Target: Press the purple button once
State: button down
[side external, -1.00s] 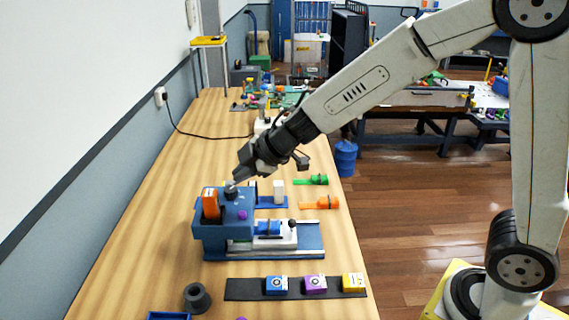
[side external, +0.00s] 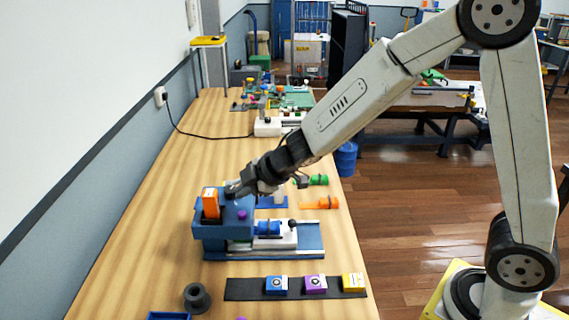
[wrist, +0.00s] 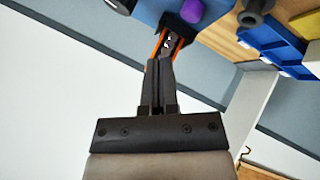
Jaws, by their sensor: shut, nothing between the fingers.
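The purple button (side external: 242,214) sits on top of the blue machine (side external: 212,231), near its front right corner, in the side view. What looks like the same purple button (wrist: 192,11) shows at the top edge of the wrist view. My gripper (side external: 233,189) is shut and empty, low over the back of the machine's top, behind the button and apart from it. In the wrist view my gripper (wrist: 160,62) has its fingers together, with the purple button above and to the right of the tips.
A black strip (side external: 245,289) with blue, purple and yellow blocks lies in front. A dark spool (side external: 196,298) stands at front left. Bare table lies left of the machine; the wall is beyond.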

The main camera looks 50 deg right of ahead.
jog(key=shift+f, duration=1.3)
jog(key=shift+f, duration=1)
dwell(2.4)
jog(key=shift+r, duration=1)
jog(key=shift+r, duration=0.1)
jog(key=shift+r, duration=2.4)
